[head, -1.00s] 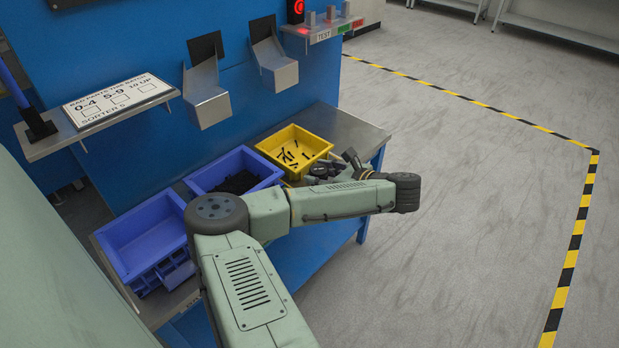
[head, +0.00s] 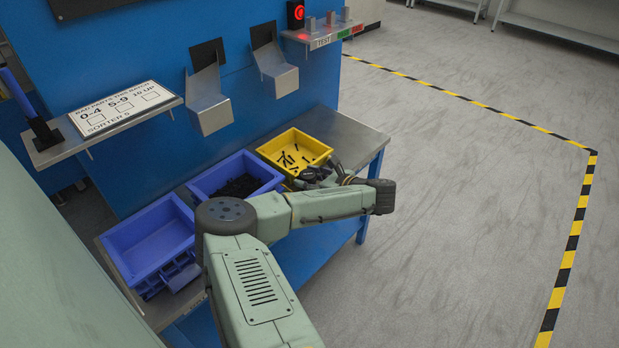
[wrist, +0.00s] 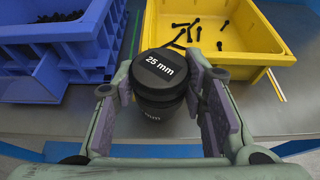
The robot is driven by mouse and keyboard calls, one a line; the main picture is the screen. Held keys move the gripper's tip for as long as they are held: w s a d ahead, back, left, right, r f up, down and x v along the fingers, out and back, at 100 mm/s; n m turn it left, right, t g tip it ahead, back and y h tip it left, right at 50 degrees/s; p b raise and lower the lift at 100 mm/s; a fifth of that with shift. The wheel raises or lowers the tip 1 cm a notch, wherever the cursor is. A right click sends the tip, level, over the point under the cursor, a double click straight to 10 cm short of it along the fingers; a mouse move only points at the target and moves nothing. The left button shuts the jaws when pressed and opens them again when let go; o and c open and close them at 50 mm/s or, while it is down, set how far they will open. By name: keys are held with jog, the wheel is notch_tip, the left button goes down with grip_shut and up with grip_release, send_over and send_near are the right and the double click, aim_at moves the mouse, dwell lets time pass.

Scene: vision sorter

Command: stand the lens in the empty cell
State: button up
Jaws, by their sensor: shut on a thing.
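The lens (wrist: 160,82) is a black cylinder with a white "25 mm" on its top cap. In the wrist view it stands upright between the two fingers of my gripper (wrist: 160,70), which is shut on it. In the head view my gripper (head: 318,174) is at the front of the yellow bin, and the lens is too small and dark there to tell from the fingers. My arm hides part of that area, and I cannot tell which cell is empty.
The yellow bin (head: 317,147) holds several black bolts. The middle blue bin (head: 205,180) holds dark parts, and the left blue bin (head: 128,262) looks empty. Metal chutes (head: 211,108) hang above the bench (head: 362,137). Open floor lies to the right.

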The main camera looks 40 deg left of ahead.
jog(key=o, duration=1.3)
jog(key=shift+r, duration=0.15)
jog(key=shift+p+v, duration=0.45)
jog(key=shift+v, duration=5.55)
